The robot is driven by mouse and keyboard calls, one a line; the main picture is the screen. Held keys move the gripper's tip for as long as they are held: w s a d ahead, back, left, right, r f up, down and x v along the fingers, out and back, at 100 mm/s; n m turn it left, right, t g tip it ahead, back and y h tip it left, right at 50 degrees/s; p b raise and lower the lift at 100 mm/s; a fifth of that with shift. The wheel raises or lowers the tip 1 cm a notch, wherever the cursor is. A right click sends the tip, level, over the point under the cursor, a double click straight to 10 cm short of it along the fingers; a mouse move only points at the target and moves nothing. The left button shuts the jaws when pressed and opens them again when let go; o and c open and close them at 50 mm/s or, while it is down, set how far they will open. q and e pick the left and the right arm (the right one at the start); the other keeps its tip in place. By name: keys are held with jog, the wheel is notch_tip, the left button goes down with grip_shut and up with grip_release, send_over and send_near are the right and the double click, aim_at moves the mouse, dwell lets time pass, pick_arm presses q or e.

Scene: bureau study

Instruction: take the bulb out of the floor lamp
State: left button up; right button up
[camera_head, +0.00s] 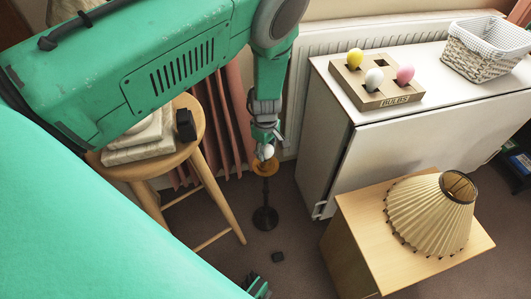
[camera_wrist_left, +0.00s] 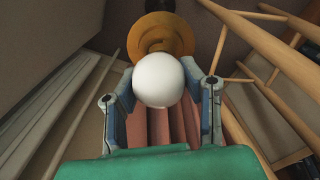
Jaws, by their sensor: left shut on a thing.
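My left gripper (camera_head: 266,146) is shut on a white round bulb (camera_head: 268,152), which sits between its two fingers. The bulb shows large in the left wrist view (camera_wrist_left: 158,80), with a finger on each side. The floor lamp (camera_head: 265,190) is a dark thin stand with a round base and an orange-brown disc (camera_head: 263,166) at its top. The disc also shows behind the bulb in the left wrist view (camera_wrist_left: 170,42). The bulb is right at the disc; whether it is still seated in the socket is hidden. Part of my right gripper (camera_head: 258,289) shows at the bottom edge, its fingers unclear.
A pleated lampshade (camera_head: 432,215) stands on a wooden cabinet (camera_head: 350,215). A bulb box (camera_head: 378,90) with white, yellow and pink bulbs and a wicker basket (camera_head: 485,50) are on the white cabinet (camera_head: 390,130). A wooden stool (camera_head: 205,185) stands close left of the lamp.

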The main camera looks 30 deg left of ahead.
pick_arm(q)
jog(key=shift+r, duration=0.2)
jog(key=shift+r+p, duration=1.25)
jog(key=shift+r, duration=0.1)
jog(key=shift+r, duration=0.1)
jog(key=shift+r+p, duration=1.4)
jog(key=shift+r, duration=0.25)
